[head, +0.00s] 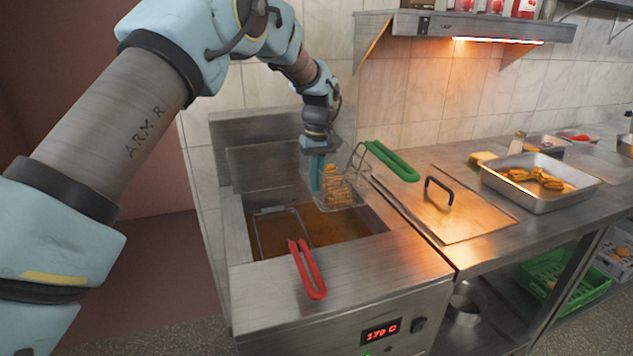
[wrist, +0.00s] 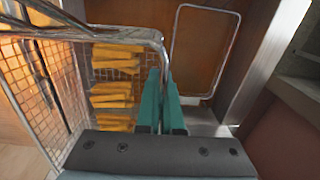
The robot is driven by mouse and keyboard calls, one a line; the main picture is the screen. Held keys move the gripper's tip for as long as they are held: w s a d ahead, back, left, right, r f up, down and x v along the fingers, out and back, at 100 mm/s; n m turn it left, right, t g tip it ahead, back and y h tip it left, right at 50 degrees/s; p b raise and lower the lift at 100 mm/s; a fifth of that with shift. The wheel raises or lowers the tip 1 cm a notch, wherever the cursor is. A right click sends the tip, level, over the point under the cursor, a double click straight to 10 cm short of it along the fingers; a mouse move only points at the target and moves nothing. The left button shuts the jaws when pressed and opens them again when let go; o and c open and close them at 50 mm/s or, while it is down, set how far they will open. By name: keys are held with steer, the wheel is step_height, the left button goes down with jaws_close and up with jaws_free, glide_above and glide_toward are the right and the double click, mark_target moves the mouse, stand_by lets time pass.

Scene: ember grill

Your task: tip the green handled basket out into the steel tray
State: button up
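The green handled basket (head: 343,192) is a wire basket with yellow-orange fried pieces in it. It is over the right part of the fryer well, its green handle (head: 391,160) reaching right above the lid. My gripper (head: 317,172) points down at the basket's left side. In the wrist view the teal fingers (wrist: 165,105) are close together on the basket's wire rim (wrist: 110,34), and fried pieces (wrist: 115,75) show beside them. The steel tray (head: 541,203) is on the counter at the right and has several fried pieces in it.
A red handled basket (head: 308,270) sits in the oil (head: 330,226), its handle over the fryer's front edge. A steel lid with a black handle (head: 438,190) lies between fryer and tray. A heat-lamp shelf (head: 470,27) overhangs the counter. A yellow sponge-like block (head: 482,158) is behind the tray.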

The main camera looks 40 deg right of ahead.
steer(key=o, duration=0.5)
steer(key=shift+o, duration=0.2)
steer(key=shift+r, duration=0.1)
step_height(320, 180, up, 11)
steer(key=b, duration=0.3)
steer(key=shift+d, duration=0.2)
steer(key=shift+a, duration=0.1)
steer(key=w+a+f+n, duration=0.1)
steer(key=w+a, duration=0.3)
steer(key=a, duration=0.6)
steer(key=w+a+f, duration=0.2)
steer(key=w+a, duration=0.1)
steer(key=a, duration=0.8)
steer(key=w+a+f+n, duration=0.1)
steer(key=w+a, duration=0.3)
steer(key=a, duration=0.6)
steer(key=s+a+f, duration=0.2)
steer(key=s+a, duration=0.2)
steer(key=a, duration=0.3)
steer(key=s+a+f+t, duration=0.1)
steer(key=s+a+f, duration=0.1)
steer(key=s+a, duration=0.3)
steer(key=s+a+f, duration=0.1)
steer(key=s+a, duration=0.3)
steer(key=a, duration=0.7)
steer(key=shift+s+f+n+h, duration=0.3)
steer(key=shift+f+n, duration=0.1)
